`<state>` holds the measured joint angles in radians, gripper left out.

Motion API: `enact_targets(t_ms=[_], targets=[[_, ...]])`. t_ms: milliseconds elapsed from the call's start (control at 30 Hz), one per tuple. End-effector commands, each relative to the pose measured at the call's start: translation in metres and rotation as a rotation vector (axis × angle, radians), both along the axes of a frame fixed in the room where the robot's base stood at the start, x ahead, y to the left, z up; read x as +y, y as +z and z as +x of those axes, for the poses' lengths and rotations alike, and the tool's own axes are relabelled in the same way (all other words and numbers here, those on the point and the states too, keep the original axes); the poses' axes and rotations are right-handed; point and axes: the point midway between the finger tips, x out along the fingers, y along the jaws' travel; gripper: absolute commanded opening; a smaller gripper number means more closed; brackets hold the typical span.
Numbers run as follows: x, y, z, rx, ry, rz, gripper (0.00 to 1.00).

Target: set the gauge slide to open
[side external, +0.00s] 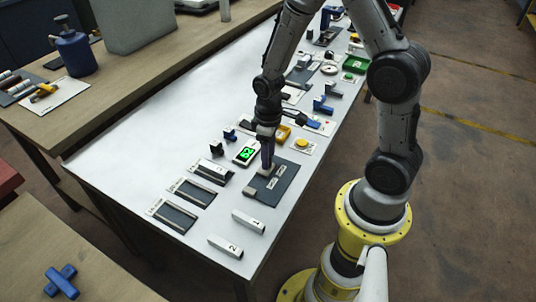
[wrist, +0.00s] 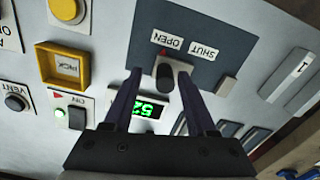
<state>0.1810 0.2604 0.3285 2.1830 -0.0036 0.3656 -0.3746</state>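The gauge slide shows in the wrist view as a dark rounded knob (wrist: 165,78) on a pale base, on a dark grey plate (wrist: 215,22). The knob is beside the OPEN label (wrist: 166,40) and farther from the SHUT label (wrist: 204,52). My gripper (wrist: 160,78) is open, with one finger on each side of the knob; I cannot tell whether either finger touches it. In the side external view, my gripper (side external: 267,166) points down at the far edge of the plate (side external: 285,190) and hides the knob.
A green-lit display (side external: 244,154) reading 52 stands next to the plate. A yellow button (side external: 302,142) and yellow-framed PICK part (wrist: 66,66) are near. Grey trays (side external: 175,215) lie left; white blocks 1 (side external: 248,221) and 2 (side external: 225,246) lie in front. The table's left end is clear.

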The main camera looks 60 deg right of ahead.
Motion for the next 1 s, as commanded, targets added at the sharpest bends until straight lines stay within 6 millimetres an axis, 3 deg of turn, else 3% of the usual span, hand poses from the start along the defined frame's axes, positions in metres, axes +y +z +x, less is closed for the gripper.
enact_targets(t_ms=[233,367,800,1000], targets=[[0.001,0.0,-0.001,0.002,0.0,0.002,0.57],[0.001,0.01,0.0,-0.001,0.0,0.001,0.57],[0.001,0.1,0.001,-0.005,0.0,0.0,0.57],[0.001,0.128,0.0,-0.002,0.0,0.0,0.57]])
